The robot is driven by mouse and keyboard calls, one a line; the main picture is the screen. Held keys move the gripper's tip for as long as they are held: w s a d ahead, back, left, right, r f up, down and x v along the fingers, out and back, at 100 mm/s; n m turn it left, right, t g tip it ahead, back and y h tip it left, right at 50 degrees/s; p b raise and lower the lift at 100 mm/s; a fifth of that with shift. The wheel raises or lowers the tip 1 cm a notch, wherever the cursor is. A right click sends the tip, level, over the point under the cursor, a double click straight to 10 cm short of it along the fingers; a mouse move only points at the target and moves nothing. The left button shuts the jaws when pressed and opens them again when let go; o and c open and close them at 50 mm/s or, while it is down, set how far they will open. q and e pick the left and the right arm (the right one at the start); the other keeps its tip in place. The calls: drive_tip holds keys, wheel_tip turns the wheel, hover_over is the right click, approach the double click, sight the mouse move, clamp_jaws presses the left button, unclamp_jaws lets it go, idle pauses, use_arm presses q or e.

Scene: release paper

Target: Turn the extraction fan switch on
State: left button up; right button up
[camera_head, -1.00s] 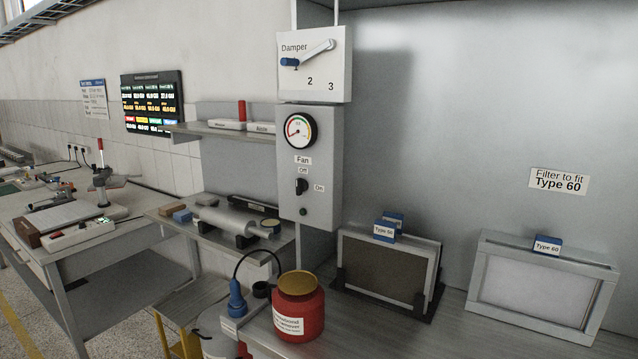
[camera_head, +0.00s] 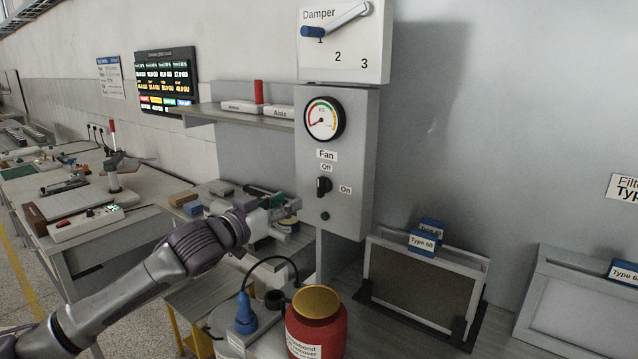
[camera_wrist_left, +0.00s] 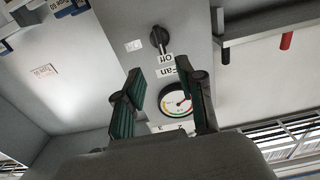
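The fan switch (camera_head: 322,187) is a black rotary knob on the grey control box (camera_head: 351,150), with "Off" above it and "On" to its right. Its handle looks upright, toward "Off". A round gauge (camera_head: 324,119) sits above it. My left gripper (camera_head: 287,207) is left of the box, apart from the switch. In the left wrist view the two green-padded fingers of the left gripper (camera_wrist_left: 160,66) are spread with nothing between them. That view is upside down, and the switch (camera_wrist_left: 159,38) shows beyond the fingertips. My right gripper is not in view.
A damper lever (camera_head: 337,21) is mounted above the box. A red jar (camera_head: 317,327) and a blue plug-like object (camera_head: 245,312) stand below it. A framed filter (camera_head: 423,280) is to the right. A shelf (camera_head: 235,115) juts out at the left.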

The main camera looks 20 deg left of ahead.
use_arm(q)
drive_tip(key=p, duration=0.1)
approach(318, 186)
drive_tip(key=x, duration=0.2)
drive_tip(key=p+x, duration=0.2)
drive_tip(key=x, duration=0.4)
drive_tip(key=shift+d, duration=0.1)
drive_tip(key=shift+w+d, duration=0.15)
drive_tip(key=shift+w, duration=0.2)
drive_tip(key=shift+f, duration=0.1)
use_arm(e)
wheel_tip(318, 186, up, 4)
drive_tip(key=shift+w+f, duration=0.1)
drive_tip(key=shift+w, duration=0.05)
use_arm(q)
clamp_jaws()
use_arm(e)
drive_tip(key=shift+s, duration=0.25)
